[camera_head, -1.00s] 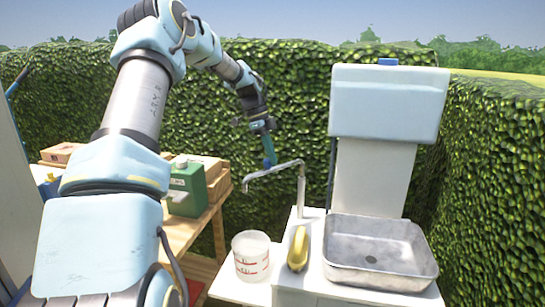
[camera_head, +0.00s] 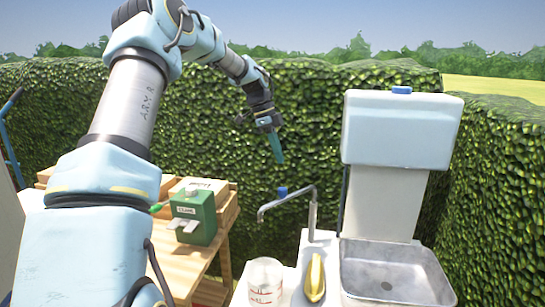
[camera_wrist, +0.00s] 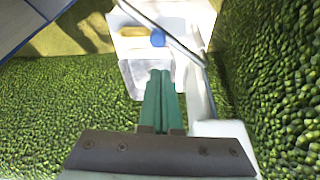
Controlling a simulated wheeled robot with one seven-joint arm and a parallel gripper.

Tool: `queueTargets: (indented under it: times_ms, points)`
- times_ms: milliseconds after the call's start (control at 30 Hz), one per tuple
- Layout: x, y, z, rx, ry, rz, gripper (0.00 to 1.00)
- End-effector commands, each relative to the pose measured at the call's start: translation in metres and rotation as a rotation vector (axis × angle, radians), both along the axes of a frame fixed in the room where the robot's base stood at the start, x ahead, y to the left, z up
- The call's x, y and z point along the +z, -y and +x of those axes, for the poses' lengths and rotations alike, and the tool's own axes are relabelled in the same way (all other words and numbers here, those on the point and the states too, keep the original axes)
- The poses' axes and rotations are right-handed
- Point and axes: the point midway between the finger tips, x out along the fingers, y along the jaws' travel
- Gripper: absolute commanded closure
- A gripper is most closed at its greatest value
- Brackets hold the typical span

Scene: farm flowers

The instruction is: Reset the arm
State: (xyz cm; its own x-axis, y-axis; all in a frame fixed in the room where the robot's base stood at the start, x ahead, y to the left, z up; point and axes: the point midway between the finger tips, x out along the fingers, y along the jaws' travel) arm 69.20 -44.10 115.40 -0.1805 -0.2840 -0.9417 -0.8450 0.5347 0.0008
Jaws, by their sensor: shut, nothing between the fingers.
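My arm reaches up from the lower left and bends over to the right in the head view. My gripper (camera_head: 277,150) hangs above and slightly left of the tap (camera_head: 290,200), pointing down, with its teal fingers together and nothing between them. The fingers are apart from the tap in the head view.
A measuring cup (camera_head: 265,281) and a yellow object (camera_head: 315,278) stand on the white stand left of the metal sink (camera_head: 395,275). A white tank (camera_head: 402,130) rises behind. A green can (camera_head: 194,217) and wooden boxes (camera_head: 228,205) sit on a wooden table (camera_head: 185,265). Hedges enclose the place.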

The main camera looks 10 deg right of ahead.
Motion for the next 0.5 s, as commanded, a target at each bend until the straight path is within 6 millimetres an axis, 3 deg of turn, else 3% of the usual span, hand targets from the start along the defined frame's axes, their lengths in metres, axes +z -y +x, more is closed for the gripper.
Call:
queueTargets:
  times_ms: [333,433,500]
  points:
    - [-0.006,-0.008,-0.007,0.06,-0.005,0.029,1.0]
    - [-0.016,-0.029,-0.02,0.213,-0.009,0.092,1.0]
    - [-0.026,-0.054,-0.034,0.378,-0.013,0.148,1.0]
